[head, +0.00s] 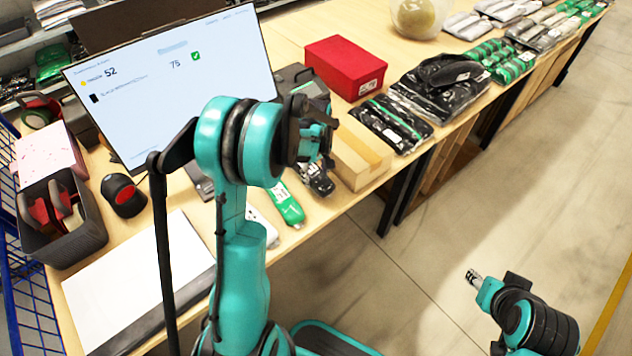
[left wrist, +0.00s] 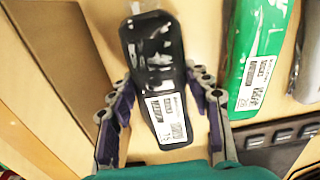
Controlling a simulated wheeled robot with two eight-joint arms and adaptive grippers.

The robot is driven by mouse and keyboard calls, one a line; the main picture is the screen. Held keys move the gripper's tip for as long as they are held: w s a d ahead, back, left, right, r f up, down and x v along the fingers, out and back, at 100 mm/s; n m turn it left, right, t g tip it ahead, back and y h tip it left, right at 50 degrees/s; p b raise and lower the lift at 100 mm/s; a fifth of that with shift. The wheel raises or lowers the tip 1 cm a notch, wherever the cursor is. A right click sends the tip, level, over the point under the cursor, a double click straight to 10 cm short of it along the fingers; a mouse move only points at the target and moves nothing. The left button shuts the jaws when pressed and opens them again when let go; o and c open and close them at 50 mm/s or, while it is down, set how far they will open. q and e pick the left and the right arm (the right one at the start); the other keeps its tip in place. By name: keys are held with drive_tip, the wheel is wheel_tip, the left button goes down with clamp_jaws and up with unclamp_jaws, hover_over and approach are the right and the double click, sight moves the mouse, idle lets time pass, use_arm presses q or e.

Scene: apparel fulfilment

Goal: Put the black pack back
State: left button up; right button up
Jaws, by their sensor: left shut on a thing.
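The black pack (left wrist: 158,75) is a small glossy plastic-wrapped pack with a white label. In the left wrist view it lies lengthwise between the two fingers of my left gripper (left wrist: 160,105), which is shut on it. In the head view the pack (head: 320,182) shows just below my left gripper (head: 315,160), over the table's front edge area beside a cardboard box. I cannot tell whether it touches the table. My right gripper (head: 474,279) is over the floor at lower right, away from the table; its finger opening is too small to judge.
A green pack (head: 286,204) lies left of the black pack. The cardboard box (head: 360,160) stands close on the right. Beyond are a red box (head: 345,66) and several dark packs (head: 392,123). A large screen (head: 175,75) stands behind my left arm.

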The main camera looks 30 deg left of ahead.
use_arm(q)
drive_tip(key=shift+f+b, duration=0.35)
drive_tip(key=shift+f, duration=0.85)
drive_tip(key=shift+f, duration=0.2)
drive_tip(key=o, duration=1.2)
drive_tip(key=shift+c, duration=0.2)
drive_tip(key=shift+r, duration=0.1)
